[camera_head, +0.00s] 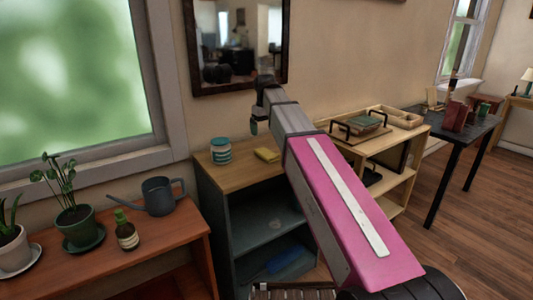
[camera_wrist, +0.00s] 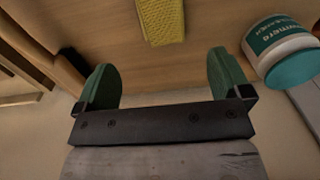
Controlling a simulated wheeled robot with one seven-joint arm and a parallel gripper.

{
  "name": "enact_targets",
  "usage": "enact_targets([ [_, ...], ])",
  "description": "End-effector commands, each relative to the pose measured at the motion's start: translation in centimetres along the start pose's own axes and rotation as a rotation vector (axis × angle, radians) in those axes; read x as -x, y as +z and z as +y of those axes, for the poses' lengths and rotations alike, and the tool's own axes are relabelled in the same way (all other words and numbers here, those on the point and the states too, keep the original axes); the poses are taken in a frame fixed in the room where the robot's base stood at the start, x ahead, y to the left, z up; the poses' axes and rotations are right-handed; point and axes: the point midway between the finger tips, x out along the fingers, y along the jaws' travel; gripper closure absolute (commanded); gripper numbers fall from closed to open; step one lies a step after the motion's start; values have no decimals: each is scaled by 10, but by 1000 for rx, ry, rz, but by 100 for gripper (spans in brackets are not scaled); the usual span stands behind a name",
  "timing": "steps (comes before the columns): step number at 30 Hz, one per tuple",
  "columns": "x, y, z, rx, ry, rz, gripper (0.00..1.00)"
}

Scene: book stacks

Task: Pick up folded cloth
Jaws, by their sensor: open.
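The folded cloth is yellow and lies on the wooden top of a small shelf unit. In the head view the cloth (camera_head: 267,155) is just left of my arm. In the wrist view the cloth (camera_wrist: 161,21) shows at the top middle, partly cut off by the frame edge, with a woven texture. My gripper (camera_wrist: 164,82) has two green fingers spread wide apart with nothing between them. The cloth lies beyond the fingertips, roughly in line with the gap. In the head view my gripper (camera_head: 257,118) is seen small, above the shelf unit near the wall.
A white and teal tub (camera_head: 221,151) stands on the same top; the wrist view shows the tub (camera_wrist: 283,48) beside the right finger. A mirror (camera_head: 238,45) hangs behind. A plant bench (camera_head: 150,244) stands left, and a shelf with trays (camera_head: 404,146) stands right.

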Motion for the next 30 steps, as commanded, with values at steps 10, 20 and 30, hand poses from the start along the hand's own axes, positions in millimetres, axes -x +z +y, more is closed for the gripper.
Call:
enact_targets([
  [10, -44, 0, 0, -1, 0, 0, 4],
  [20, -70, -1, -2, 0, 0, -1, 4],
  [30, -97, -2, -3, -1, 0, 1, 4],
])
